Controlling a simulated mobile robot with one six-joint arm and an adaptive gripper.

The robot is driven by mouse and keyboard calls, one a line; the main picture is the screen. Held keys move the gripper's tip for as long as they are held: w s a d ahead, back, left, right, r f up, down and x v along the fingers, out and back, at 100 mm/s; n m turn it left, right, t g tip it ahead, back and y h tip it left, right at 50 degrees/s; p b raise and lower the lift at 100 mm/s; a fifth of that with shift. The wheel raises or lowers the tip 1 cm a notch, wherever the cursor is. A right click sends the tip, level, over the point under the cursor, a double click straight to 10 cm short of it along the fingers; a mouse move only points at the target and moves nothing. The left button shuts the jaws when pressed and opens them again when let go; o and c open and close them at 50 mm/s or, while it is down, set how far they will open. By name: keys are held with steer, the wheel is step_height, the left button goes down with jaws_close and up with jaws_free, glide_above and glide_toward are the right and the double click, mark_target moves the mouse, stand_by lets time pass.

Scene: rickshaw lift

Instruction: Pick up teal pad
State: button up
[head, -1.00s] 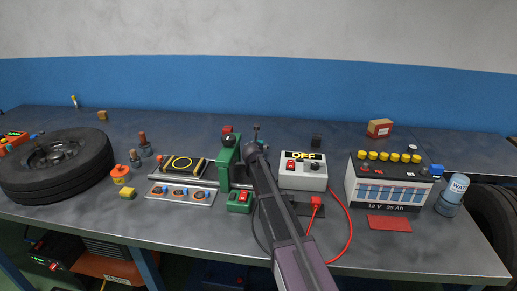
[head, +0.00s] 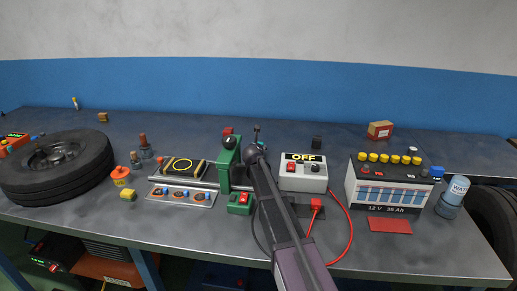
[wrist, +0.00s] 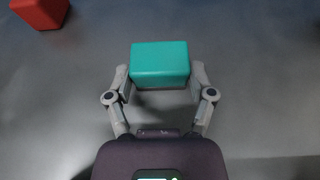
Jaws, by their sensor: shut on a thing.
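The teal pad (wrist: 160,62), a small rounded block, sits between the two fingers of my gripper (wrist: 160,80) in the wrist view. My gripper is shut on it, with one finger against its left side and one against its right. The pad's underside is hidden, so I cannot tell whether it touches the grey tabletop below. In the head view my dark arm reaches over the middle of the bench, and neither the pad nor my fingers can be made out there.
A red block (wrist: 40,10) lies at the upper left in the wrist view. On the bench (head: 230,265) stand a green machine (head: 228,165), a white OFF switch box (head: 303,176), a battery (head: 385,190) and a tyre (head: 55,170). A red cable (head: 350,230) curves right of my arm.

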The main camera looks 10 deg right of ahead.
steer(key=shift+r, duration=0.1)
step_height(320, 180, up, 10)
steer(key=p, duration=1)
stand_by(0.8)
